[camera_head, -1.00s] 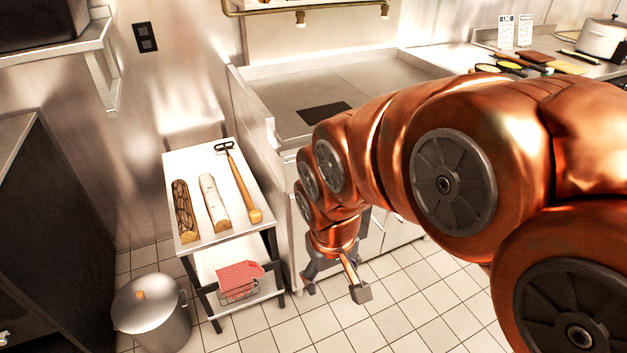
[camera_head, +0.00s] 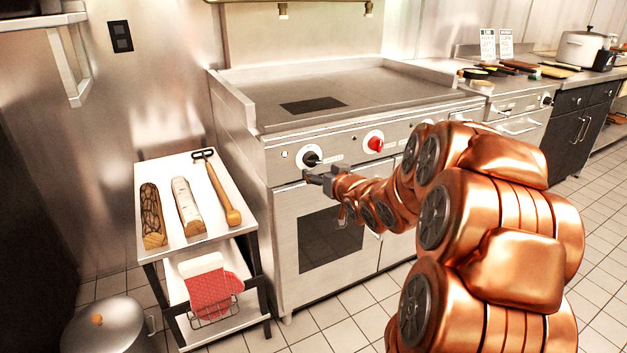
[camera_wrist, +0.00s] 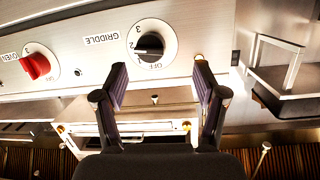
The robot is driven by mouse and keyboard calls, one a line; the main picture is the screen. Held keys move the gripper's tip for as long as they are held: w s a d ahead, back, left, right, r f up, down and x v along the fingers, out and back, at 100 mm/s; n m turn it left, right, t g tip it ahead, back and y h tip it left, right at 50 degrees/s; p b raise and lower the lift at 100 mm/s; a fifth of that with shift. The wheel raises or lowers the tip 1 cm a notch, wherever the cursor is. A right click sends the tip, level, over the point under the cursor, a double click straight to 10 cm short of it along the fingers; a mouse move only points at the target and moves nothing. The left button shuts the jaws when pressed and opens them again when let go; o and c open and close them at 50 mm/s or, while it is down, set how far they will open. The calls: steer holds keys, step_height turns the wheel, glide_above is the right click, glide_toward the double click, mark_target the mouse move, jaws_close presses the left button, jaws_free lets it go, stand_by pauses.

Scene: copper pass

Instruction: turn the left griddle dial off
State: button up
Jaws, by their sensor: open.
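The griddle dial (camera_head: 311,159) is a black knob on a white ring at the left of the range front. In the wrist view the dial (camera_wrist: 150,43) shows close up beside an upside-down GRIDDLE label, with OFF on the ring's lower edge and numbers higher up. Which mark the knob points at I cannot tell for sure. My gripper (camera_head: 314,178) is just below and in front of the dial. In the wrist view my gripper (camera_wrist: 160,72) is open, its two fingers apart and empty, with the dial between and beyond the tips.
A red oven dial (camera_head: 373,142) sits right of the griddle dial. The oven door (camera_head: 330,240) is below. A trolley (camera_head: 148,178) with two logs and a wooden-handled tool stands at left. A lidded bin (camera_head: 105,325) is at lower left. Tiled floor is clear in front of the range.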

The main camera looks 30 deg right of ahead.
mark_target(315, 161)
steer(key=shift+w+d+f+t+y+b, duration=0.15)
steer(key=shift+w+d+t+b, duration=0.4)
steer(key=shift+w, duration=0.8)
steer(key=shift+w+d+f+t+y+b, duration=0.1)
steer(key=shift+w+d+t+b, duration=0.45)
steer(key=shift+w, duration=0.85)
steer(key=shift+w+d+f+t+y+b, duration=0.15)
steer(key=shift+w+d+t+b, duration=0.2)
steer(key=shift+w+b, duration=0.7)
steer(key=shift+w+p, duration=0.25)
steer(key=shift+p, duration=0.1)
steer(key=shift+c, duration=0.4)
steer(key=c, duration=1)
steer(key=shift+c, duration=0.2)
